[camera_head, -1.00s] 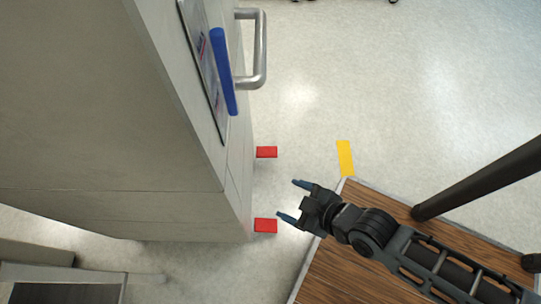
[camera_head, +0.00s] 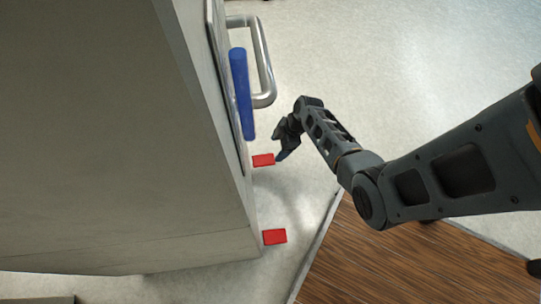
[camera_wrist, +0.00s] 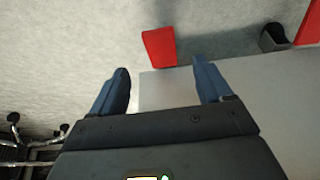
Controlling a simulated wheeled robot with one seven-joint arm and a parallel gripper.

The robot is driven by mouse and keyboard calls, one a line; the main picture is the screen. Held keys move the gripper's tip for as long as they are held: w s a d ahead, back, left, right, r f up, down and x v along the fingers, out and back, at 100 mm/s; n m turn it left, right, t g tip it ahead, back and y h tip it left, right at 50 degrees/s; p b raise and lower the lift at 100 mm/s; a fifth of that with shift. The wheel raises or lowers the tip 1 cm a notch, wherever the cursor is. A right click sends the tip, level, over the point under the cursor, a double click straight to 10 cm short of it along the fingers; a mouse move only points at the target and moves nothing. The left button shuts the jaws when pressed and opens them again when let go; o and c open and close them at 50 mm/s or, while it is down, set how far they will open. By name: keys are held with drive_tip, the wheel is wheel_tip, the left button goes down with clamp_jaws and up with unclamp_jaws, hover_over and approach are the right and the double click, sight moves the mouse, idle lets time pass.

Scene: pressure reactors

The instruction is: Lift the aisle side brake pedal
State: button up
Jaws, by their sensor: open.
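Two red brake pedals stick out low from the side of a grey cabinet: an upper pedal (camera_head: 263,160) and a lower pedal (camera_head: 275,237) in the head view. I cannot tell from the picture alone which one is on the aisle side. My gripper (camera_head: 281,157) is beside the upper pedal, and the arm partly hides the gap between them. In the wrist view, my gripper (camera_wrist: 160,66) is open and empty, with its two blue fingers apart. A red pedal (camera_wrist: 159,47) shows just beyond and between the fingertips. Another red pedal (camera_wrist: 309,28) is at the right edge.
The grey cabinet (camera_head: 130,150) fills the left, with a metal handle (camera_head: 262,60) and a blue bar (camera_head: 241,95) above the upper pedal. A dark caster (camera_wrist: 273,38) and a wheeled base (camera_wrist: 30,145) show in the wrist view. The pale floor (camera_head: 420,60) is clear at the upper right.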

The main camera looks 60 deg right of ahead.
sight(268, 159)
drive_tip(key=b+x, duration=0.4)
drive_tip(key=x, duration=0.3)
drive_tip(key=shift+w+a+f, duration=0.1)
drive_tip(key=shift+f, duration=0.25)
